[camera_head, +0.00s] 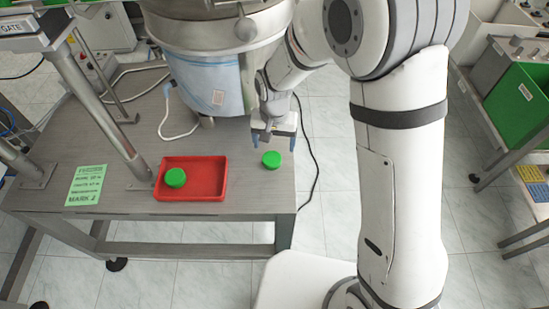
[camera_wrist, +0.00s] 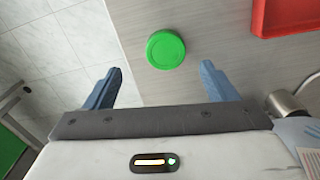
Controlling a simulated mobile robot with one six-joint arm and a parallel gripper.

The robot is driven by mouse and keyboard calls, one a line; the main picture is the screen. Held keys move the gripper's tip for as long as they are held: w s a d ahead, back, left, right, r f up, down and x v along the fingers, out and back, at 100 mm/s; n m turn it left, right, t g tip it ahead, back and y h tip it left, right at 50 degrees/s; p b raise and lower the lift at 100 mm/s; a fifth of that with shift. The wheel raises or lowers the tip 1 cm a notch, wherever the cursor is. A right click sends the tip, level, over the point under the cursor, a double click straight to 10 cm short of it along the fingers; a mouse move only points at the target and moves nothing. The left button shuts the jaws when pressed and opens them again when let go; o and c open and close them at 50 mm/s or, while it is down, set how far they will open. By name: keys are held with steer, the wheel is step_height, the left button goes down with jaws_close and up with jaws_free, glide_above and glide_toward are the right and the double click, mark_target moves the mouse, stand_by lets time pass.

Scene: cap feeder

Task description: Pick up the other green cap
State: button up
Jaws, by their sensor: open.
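A green cap (camera_head: 271,159) lies on the grey table near its right edge. It also shows in the wrist view (camera_wrist: 166,49), upper middle, ahead of and between my fingertips. A second green cap (camera_head: 175,177) sits in the red tray (camera_head: 212,187) on the table. My gripper (camera_head: 274,138) is open and empty, just behind the loose cap in the head view. In the wrist view its two blue fingers (camera_wrist: 165,80) are spread wider than the cap and do not touch it.
A large metal feeder bowl (camera_head: 213,40) stands behind the tray. A green paper label (camera_head: 86,185) and a metal post (camera_head: 105,115) are on the left. A dark cable (camera_head: 314,160) hangs past the table's right edge. The red tray's edge (camera_wrist: 258,20) shows top right in the wrist view.

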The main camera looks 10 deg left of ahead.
mark_target(272, 159)
steer(key=f, duration=0.7)
steer(key=shift+w+a+f, duration=0.1)
steer(key=shift+a+f, duration=0.2)
steer(key=shift+a, duration=0.05)
steer(key=shift+c, duration=0.3)
steer(key=c, duration=1)
